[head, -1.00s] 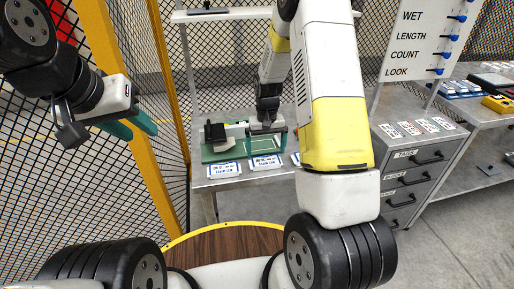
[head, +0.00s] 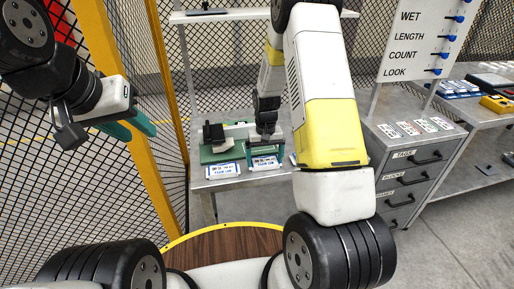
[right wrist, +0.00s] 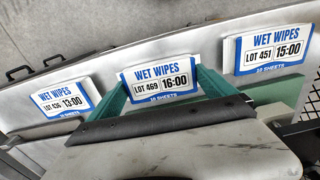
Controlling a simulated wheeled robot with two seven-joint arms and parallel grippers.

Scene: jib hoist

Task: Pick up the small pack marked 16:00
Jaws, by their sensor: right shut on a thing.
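The small pack marked 16:00 (right wrist: 162,82) is the middle one of three white and blue wet wipes packs in the right wrist view. It also shows in the head view (head: 264,162), at the bench's front edge. My right gripper (right wrist: 160,92) has its green fingers on both sides of this pack and is shut on it. In the head view my right gripper (head: 265,146) is right behind the pack. I cannot tell whether the pack is clear of the bench. My left gripper (head: 138,126) hangs at the left, away from the bench, its green fingers apart and empty.
The pack marked 13:00 (right wrist: 62,98) and the pack marked 15:00 (right wrist: 270,50) lie on either side, close by. A green fixture (head: 212,153) stands behind the packs. A drawer cabinet (head: 408,160) is at the right, a mesh fence (head: 60,190) at the left.

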